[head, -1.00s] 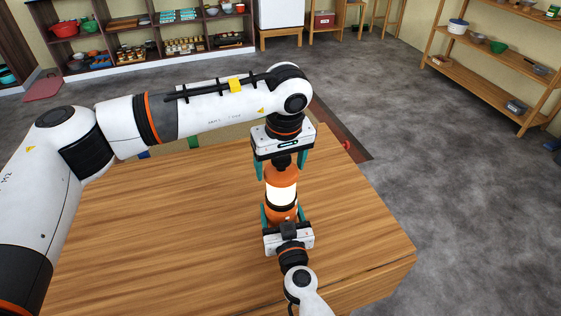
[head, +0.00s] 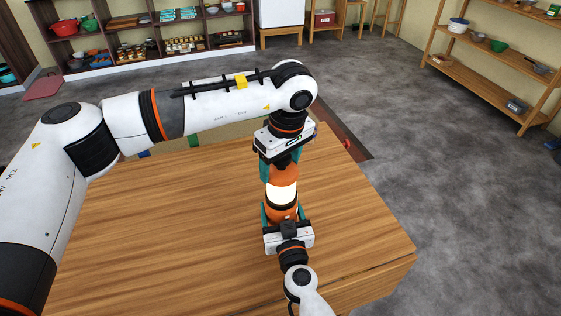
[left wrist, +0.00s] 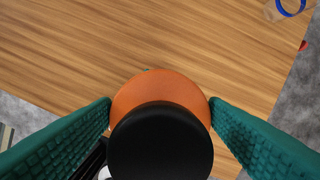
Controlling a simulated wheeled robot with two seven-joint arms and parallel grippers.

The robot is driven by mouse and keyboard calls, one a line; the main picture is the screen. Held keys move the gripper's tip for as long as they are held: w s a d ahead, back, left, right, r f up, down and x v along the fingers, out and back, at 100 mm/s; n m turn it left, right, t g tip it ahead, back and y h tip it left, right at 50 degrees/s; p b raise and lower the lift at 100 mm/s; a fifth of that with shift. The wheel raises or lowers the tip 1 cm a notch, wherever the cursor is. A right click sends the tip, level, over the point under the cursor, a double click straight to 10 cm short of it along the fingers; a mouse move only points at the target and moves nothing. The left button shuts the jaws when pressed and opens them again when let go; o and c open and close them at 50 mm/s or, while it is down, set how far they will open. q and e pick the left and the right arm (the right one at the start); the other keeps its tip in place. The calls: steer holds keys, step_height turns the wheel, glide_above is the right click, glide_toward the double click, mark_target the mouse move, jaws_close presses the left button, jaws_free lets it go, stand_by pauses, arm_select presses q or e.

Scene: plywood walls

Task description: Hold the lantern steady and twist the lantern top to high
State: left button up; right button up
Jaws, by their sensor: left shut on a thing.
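The lantern (head: 281,191) stands upright near the right part of the wooden table, with orange ends and a bright white middle band. My left gripper (head: 280,170) comes down from above and is shut on its orange top. The left gripper hides much of the top in the head view.
The wooden table (head: 170,225) is otherwise mostly clear, with its right edge close to the lantern. A clear object with a blue rim (left wrist: 288,8) is in the far corner of the left wrist view. Shelves (head: 497,90) stand farther off across grey floor.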

arm_select(q)
steer(key=shift+n, duration=0.9)
steer(key=shift+n+g, duration=0.3)
steer(key=shift+n, duration=1.4)
steer(key=o, duration=1.1)
steer(key=shift+r, duration=0.1)
steer(key=r, duration=0.4)
steer(key=d+r, duration=0.1)
steer(key=r, duration=0.3)
steer(key=s+r, duration=0.1)
steer(key=r, duration=0.2)
steer(key=shift+d+r, duration=0.25)
steer(key=shift+r, duration=0.15)
